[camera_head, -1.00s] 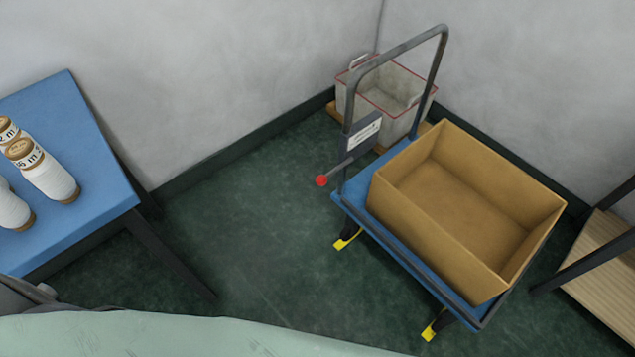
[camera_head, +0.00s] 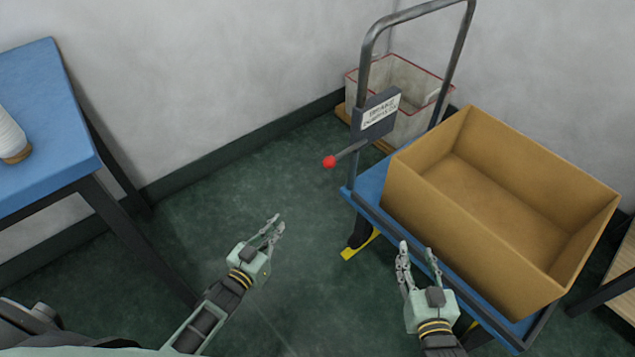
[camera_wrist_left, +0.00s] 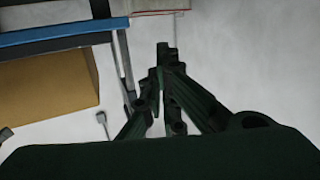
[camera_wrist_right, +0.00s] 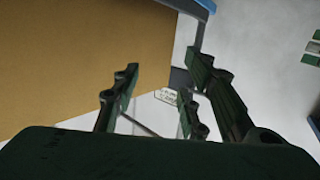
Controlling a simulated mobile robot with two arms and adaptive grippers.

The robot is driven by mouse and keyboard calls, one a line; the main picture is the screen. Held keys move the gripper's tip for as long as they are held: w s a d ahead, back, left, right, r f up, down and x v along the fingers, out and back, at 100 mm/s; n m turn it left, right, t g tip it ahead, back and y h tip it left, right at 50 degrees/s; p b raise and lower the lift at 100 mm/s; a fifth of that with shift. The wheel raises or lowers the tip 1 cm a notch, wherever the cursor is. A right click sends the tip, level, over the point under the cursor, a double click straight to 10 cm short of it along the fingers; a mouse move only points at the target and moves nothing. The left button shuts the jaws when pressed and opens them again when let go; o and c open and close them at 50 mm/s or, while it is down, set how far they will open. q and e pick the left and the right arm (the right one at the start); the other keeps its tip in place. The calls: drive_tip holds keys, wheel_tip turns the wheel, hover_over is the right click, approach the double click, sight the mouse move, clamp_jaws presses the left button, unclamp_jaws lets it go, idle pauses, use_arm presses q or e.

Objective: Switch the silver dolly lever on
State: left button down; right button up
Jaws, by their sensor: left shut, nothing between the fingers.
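The dolly lever (camera_head: 348,152) is a short silver rod with a red knob (camera_head: 330,162). It sticks out to the lower left from a dark bracket with a white brake label (camera_head: 381,112) on the dolly's handle post. My left gripper (camera_head: 277,223) is shut and empty over the floor, lower left of the knob and apart from it. My right gripper (camera_head: 418,250) is open and empty in front of the dolly's near edge, below and right of the lever. The label shows partly between the fingers in the right wrist view (camera_wrist_right: 165,96). I cannot make out the lever surely in the left wrist view.
The blue dolly (camera_head: 368,190) carries a big open cardboard box (camera_head: 470,240). A grey bin with a red rim (camera_head: 412,125) stands behind its handle. A blue table (camera_head: 50,120) with a white cone is at left. Floor (camera_head: 260,180) between table and dolly is clear.

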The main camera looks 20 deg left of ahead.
use_arm(q)
drive_tip(key=d+r+m+t+h+b, duration=0.1)
drive_tip(key=r+m+h+b, duration=0.3)
drive_tip(key=r, duration=0.5)
drive_tip(key=d+r+m+t+h+b, duration=0.2)
drive_tip(key=d+r+m+h+b, duration=0.1)
drive_tip(key=r+h+b, duration=0.4)
wheel_tip(320, 180, up, 2)
drive_tip(key=shift+d+r+m+t+h, duration=0.2)
drive_tip(key=shift+m+t+h, duration=0.15)
drive_tip(key=shift+h, duration=0.65)
use_arm(e)
drive_tip(key=s+r+t+y, duration=0.1)
drive_tip(key=s+r+t, duration=0.1)
drive_tip(key=r, duration=0.7)
drive_tip(key=s+r+t+y, duration=0.1)
drive_tip(key=r+t, duration=0.3)
drive_tip(key=r, duration=0.5)
drive_tip(key=s+r+t+y, duration=0.1)
drive_tip(key=s+r+t, duration=0.2)
drive_tip(key=r, duration=0.7)
drive_tip(key=shift+s+d+t, duration=0.3)
drive_tip(key=shift+s+d, duration=0.05)
drive_tip(key=shift+s, duration=0.2)
